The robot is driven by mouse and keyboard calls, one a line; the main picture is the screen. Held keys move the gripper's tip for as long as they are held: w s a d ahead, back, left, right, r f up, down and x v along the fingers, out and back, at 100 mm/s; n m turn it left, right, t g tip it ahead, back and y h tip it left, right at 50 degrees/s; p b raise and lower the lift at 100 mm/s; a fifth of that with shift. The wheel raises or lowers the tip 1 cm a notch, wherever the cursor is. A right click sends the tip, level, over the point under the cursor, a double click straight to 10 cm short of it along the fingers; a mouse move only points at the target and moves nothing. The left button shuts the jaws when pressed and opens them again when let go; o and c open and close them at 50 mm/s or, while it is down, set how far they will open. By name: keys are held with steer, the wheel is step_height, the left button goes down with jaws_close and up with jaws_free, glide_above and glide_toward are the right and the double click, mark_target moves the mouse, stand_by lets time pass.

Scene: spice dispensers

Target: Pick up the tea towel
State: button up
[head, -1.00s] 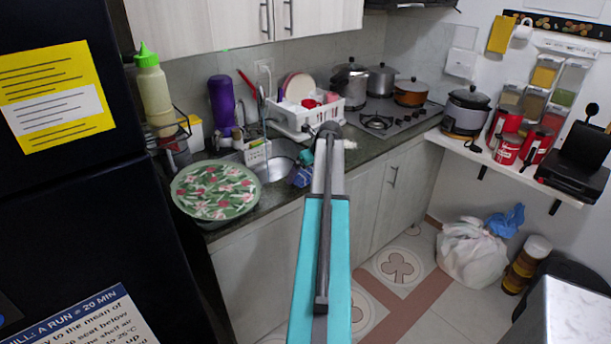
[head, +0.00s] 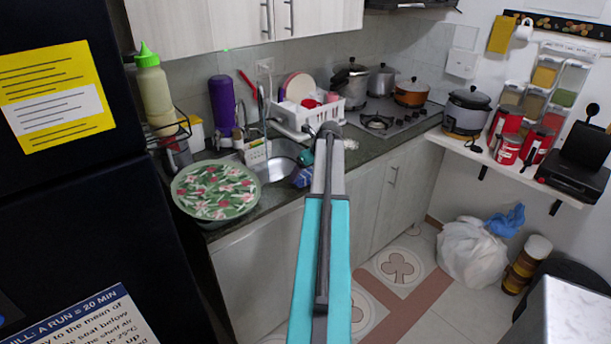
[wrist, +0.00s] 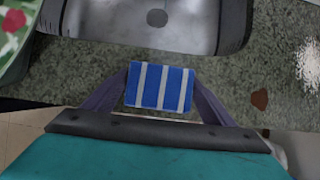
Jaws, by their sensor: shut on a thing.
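The tea towel (wrist: 160,90) is a small blue cloth with white stripes, in the middle of the wrist view. It lies between the two dark fingers of my gripper (wrist: 160,76), which are shut on it from its left and right sides. The towel is over the speckled dark counter, near its front edge. I cannot tell whether it touches the counter. In the head view a blue part of the towel (head: 303,178) shows just left of my arm, by the sink. My fingers are mostly hidden behind the arm there.
The metal sink (wrist: 150,20) lies just beyond the towel. A floral green cover (head: 215,190) is on the counter to the left. A white dish rack (head: 305,115) stands behind the sink. A pale crumb pile (wrist: 308,65) and a brown spot (wrist: 259,98) lie to the right.

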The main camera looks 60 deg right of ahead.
mark_target(306, 171)
steer(key=shift+r, duration=0.1)
steer(key=shift+r+b, duration=0.7)
steer(key=shift+r, duration=0.9)
steer(key=s+a+r+b, duration=0.1)
steer(key=s+a, duration=0.1)
steer(key=s, duration=0.5)
steer(key=s+a+b, duration=0.2)
steer(key=s+a, duration=0.1)
steer(key=s, duration=0.5)
steer(key=shift+a+r, duration=0.15)
steer(key=shift+r, duration=0.2)
steer(key=o, duration=0.3)
steer(key=shift+c, duration=1)
steer(key=shift+s, duration=0.1)
steer(key=shift+s, duration=0.1)
